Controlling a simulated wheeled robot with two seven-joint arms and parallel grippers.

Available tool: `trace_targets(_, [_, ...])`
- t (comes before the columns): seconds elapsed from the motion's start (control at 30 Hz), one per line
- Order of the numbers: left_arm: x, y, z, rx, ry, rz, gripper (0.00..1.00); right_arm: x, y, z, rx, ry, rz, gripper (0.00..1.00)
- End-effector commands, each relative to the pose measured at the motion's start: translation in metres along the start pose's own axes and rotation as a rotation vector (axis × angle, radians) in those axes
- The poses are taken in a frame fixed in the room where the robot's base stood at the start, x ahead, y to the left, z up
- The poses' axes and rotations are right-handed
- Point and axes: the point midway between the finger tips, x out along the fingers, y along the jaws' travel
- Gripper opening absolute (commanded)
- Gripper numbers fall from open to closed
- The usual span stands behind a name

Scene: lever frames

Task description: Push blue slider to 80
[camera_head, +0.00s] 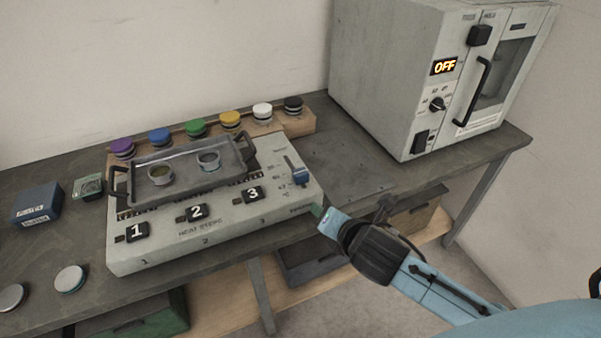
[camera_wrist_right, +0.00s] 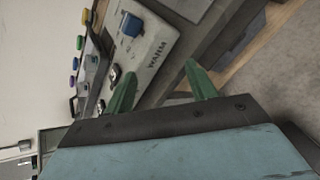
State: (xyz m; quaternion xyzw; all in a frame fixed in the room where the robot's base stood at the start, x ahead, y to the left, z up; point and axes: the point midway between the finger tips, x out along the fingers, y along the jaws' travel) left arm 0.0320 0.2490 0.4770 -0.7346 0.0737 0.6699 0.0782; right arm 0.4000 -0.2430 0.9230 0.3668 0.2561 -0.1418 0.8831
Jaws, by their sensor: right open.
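The blue slider (camera_head: 298,173) is a blue knob at the right end of the grey heat station (camera_head: 215,232). Its scale marks are too small to read. In the right wrist view the blue slider (camera_wrist_right: 131,25) shows at the top, beyond the left green finger and beside the printed word WARM. My right gripper (camera_head: 322,214) is just off the station's right front corner, in front of the slider and apart from it. In the right wrist view its two green fingers (camera_wrist_right: 160,68) are spread, with nothing between them. My left gripper does not show.
A dark tray (camera_head: 180,186) with two small dishes sits on the station behind switches 1, 2 and 3. Coloured knobs (camera_head: 195,128) line a wooden rack behind. An oven reading OFF (camera_head: 400,110) stands at the right. Bench top between station and oven is clear.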

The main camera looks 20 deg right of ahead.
Motion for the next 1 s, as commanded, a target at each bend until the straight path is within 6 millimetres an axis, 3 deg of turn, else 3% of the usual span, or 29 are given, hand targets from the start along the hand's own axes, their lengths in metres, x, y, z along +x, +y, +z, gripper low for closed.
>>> trace_targets(0.1, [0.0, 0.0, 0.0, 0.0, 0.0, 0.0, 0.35, 0.013, 0.016, 0.02, -0.353, -0.067, 0.074, 0.56])
trace_targets(0.2, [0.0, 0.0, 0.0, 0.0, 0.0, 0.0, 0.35, 0.019, 0.025, 0.03, -0.579, -0.114, 0.111, 0.56])
trace_targets(0.33, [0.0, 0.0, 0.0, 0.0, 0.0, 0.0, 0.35, 0.023, 0.031, 0.038, -0.749, -0.153, 0.133, 0.56])
trace_targets(0.57, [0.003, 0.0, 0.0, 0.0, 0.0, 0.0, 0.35, 0.039, 0.035, 0.041, -0.801, -0.166, 0.137, 0.56])
trace_targets(1.0, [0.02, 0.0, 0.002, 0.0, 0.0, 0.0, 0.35, 0.123, 0.051, 0.048, -0.795, -0.164, 0.138, 0.56])
